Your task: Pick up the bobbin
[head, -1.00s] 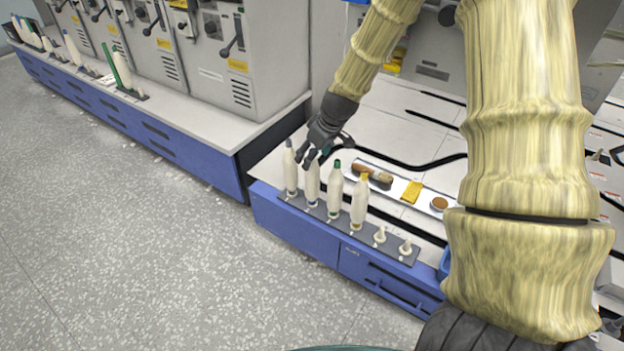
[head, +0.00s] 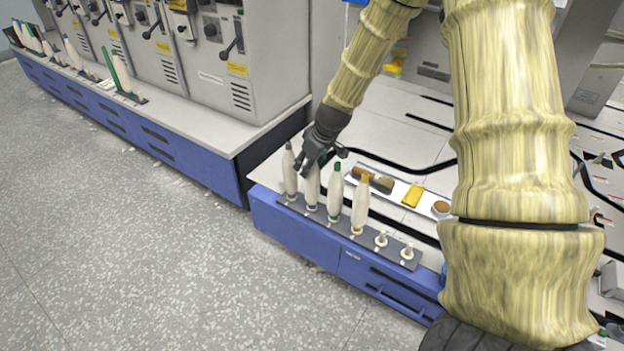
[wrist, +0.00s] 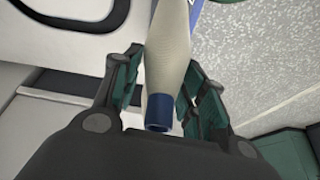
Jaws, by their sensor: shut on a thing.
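Several white bobbins stand upright in a row on a dark peg tray (head: 398,257) at the front of the blue-sided bench. My gripper (head: 313,168) is at the top of the second bobbin (head: 312,190) from the left. In the wrist view, this bobbin (wrist: 168,55) has a blue tube end and lies between the fingers of my gripper (wrist: 165,100), which is shut on it. The bobbin's top is hidden by my gripper in the head view. Its lower end is still at the tray, and I cannot tell if it is lifted.
A grey-tipped bobbin (head: 289,172) is close on the left, a green-tipped one (head: 335,190) on the right, then a yellow-tipped one (head: 360,203). Two empty pegs (head: 380,240) are at the tray's right end. A white tray (head: 398,190) with small items lies behind.

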